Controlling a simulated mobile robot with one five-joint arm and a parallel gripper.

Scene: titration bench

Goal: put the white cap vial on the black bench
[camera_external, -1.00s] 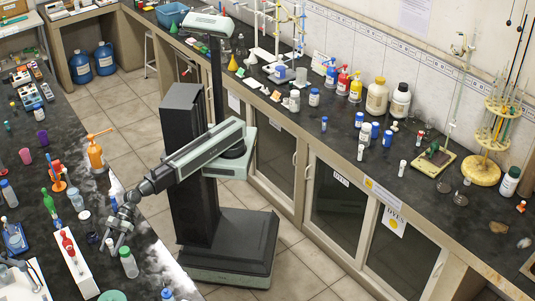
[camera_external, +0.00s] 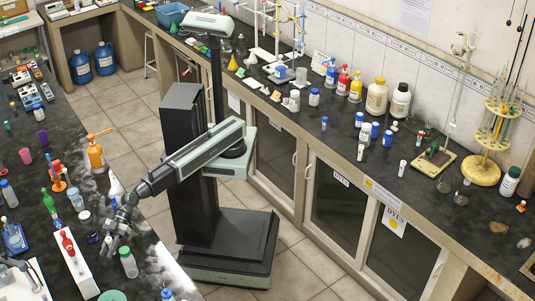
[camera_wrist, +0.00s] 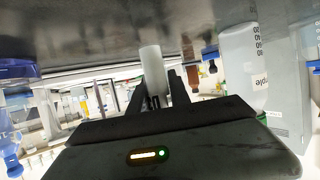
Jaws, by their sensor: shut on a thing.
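My gripper (camera_external: 112,242) is low over the black bench (camera_external: 88,182) on the left in the outside view. In the wrist view, its two dark fingers (camera_wrist: 154,92) are shut on the white cap vial (camera_wrist: 153,66), a pale plain cylinder standing out between them. The wrist picture looks upside down, with the dark bench surface along its top. The vial's end is close to that surface; I cannot tell whether it touches. In the outside view the vial is too small and too covered by the fingers to make out clearly.
An orange wash bottle (camera_external: 96,155) stands farther back. A bottle with markings (camera_wrist: 243,65) is right in the wrist view.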

